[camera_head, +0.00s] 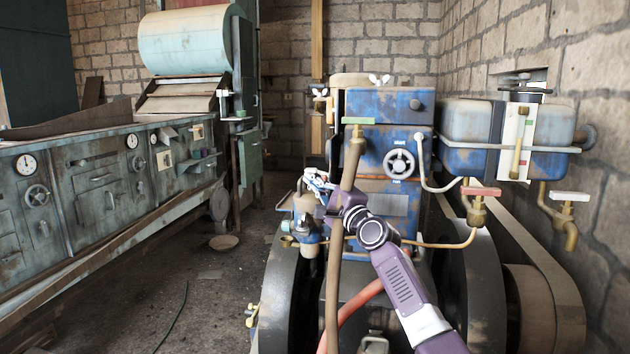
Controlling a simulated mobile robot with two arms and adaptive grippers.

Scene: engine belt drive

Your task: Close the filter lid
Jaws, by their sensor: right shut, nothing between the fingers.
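My right arm comes in from the bottom right. Its right gripper (318,181) is shut and empty, in front of the engine's left side. Just below it stands a small blue and tan housing (306,228) with a tan upper part, which looks like the filter. The gripper is close above this part; I cannot tell whether they touch. The lid is too small and too covered by the gripper to make out, so I cannot tell how far open it is. My left gripper is not in view.
The blue engine block (390,107) with a white handwheel (399,163) stands behind the gripper. An upright brown pipe (334,275) runs close by my arm. A blue tank (466,128) is at the right.

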